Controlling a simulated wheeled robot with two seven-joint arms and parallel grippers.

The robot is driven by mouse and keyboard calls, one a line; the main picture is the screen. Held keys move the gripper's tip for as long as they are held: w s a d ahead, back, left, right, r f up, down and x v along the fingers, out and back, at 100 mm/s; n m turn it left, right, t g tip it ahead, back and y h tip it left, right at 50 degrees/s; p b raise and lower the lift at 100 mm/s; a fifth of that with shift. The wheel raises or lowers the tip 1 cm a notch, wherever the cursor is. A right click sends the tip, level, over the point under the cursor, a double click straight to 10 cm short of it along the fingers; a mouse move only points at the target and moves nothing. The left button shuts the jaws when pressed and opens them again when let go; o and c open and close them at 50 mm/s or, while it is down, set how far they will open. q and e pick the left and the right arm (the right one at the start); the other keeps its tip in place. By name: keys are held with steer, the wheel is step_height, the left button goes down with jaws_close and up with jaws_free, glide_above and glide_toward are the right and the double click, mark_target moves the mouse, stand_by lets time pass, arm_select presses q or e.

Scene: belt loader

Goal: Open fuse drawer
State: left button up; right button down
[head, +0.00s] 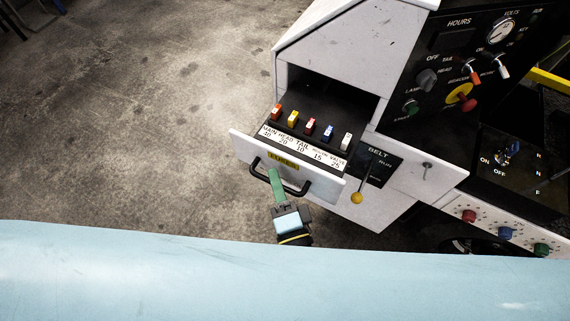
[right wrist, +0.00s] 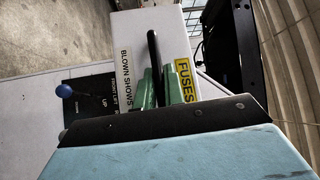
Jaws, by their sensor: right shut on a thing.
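The fuse drawer (head: 240,148) is a white-fronted drawer with a yellow FUSES label and a black bar handle (head: 303,190). It stands pulled out of the white housing, and its row of coloured fuses (head: 311,126) shows behind the front. My right gripper (head: 275,178) has its green fingers at the handle. In the right wrist view, the green fingers (right wrist: 163,87) are shut on the black handle (right wrist: 155,60), beside the FUSES label (right wrist: 185,80). My left gripper is not in view.
A yellow-knobbed BELT lever (head: 357,197) is right of the drawer. A black panel (head: 470,70) with switches, knobs and a gauge rises at the upper right. Red, blue and green buttons (head: 505,233) sit at the lower right. Bare concrete floor (head: 130,120) lies to the left.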

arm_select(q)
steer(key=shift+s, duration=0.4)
arm_select(e)
steer(key=shift+s+a, duration=0.15)
steer(key=shift+s, duration=0.25)
steer(key=c, duration=1.5)
jaws_free()
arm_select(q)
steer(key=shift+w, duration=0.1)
